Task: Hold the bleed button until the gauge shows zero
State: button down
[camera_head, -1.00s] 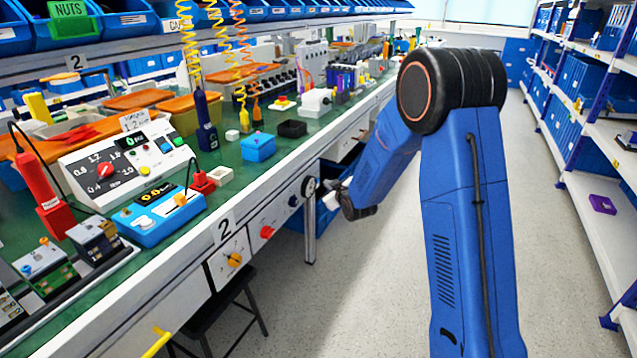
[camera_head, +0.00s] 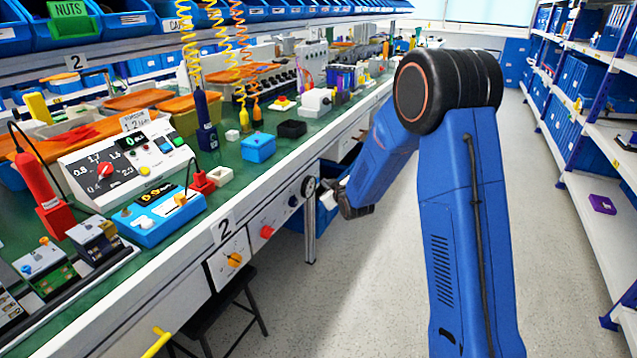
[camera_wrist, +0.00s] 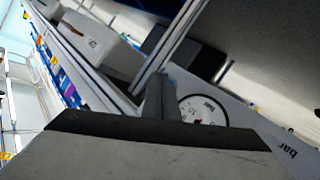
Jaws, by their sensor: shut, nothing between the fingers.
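The round white-faced gauge (camera_head: 308,186) is on the front panel below the bench edge. Its dial (camera_wrist: 203,110) shows close up in the wrist view, partly covered at its left by my fingers, and I cannot read the needle for certain. My gripper (camera_head: 327,194) is at the panel, just right of the gauge. Contact with a button cannot be told.
A red knob (camera_head: 267,232) and a yellow switch (camera_head: 234,260) are farther left on the panel. The green bench top (camera_head: 225,178) above carries instruments and bins. A black stool (camera_head: 228,310) stands below. The floor aisle (camera_head: 365,280) is clear, with shelving (camera_head: 585,205) at the right.

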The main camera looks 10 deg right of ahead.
jog(key=shift+w+a, duration=0.25)
jog(key=shift+a, duration=0.1)
dwell(3.1)
jog(key=shift+s, duration=0.1)
jog(key=shift+s+d, duration=0.45)
jog(key=shift+d, duration=0.2)
jog(key=shift+d, duration=0.1)
jog(key=shift+s+d, duration=0.75)
jog(key=shift+d, duration=0.25)
jog(key=shift+s+d, duration=0.7)
jog(key=shift+d, duration=0.25)
